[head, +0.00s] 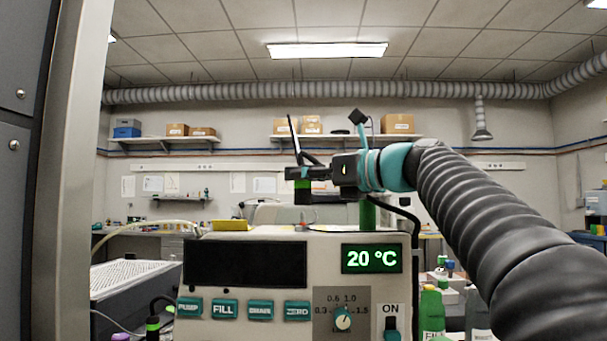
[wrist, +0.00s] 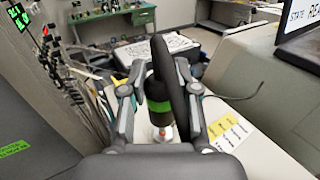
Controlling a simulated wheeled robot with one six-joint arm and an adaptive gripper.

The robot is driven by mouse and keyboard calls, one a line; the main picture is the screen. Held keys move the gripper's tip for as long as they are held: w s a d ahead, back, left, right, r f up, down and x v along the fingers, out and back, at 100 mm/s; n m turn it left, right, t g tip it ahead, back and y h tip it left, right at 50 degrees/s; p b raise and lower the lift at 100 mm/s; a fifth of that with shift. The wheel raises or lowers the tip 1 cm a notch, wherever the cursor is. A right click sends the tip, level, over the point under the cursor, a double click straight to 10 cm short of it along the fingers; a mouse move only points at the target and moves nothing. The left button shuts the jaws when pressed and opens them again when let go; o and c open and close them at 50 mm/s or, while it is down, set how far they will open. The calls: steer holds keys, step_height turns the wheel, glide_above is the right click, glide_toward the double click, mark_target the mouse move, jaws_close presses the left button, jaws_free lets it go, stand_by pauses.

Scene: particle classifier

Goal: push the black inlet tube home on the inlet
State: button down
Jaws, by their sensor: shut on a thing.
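My gripper (head: 312,174) is shut on the black inlet tube, above the top of the beige instrument. The tube's black end with a green band (wrist: 158,104) stands between the two fingers in the wrist view. In the head view the green band (head: 303,187) shows just below the fingers, and a thin black length rises above them, leaning left. A small white and orange-red fitting (wrist: 161,133), probably the inlet, lies under the tube's end in the wrist view. Whether the tube's end touches it or how far it sits on it, I cannot tell.
The beige instrument (head: 215,262) has a 20 °C display (head: 372,259), teal buttons and a knob. A green post (head: 367,214) stands behind my wrist. A yellow note (wrist: 226,139) lies right of the gripper. Green bottles (head: 432,310) stand at the right. A grey cabinet edge is at the left.

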mark_target(311, 193)
steer(key=shift+f+b, duration=1.05)
steer(key=shift+f, duration=0.75)
steer(key=c, duration=0.8)
jaws_free()
steer(key=shift+d, duration=0.1)
steer(key=v, duration=1.2)
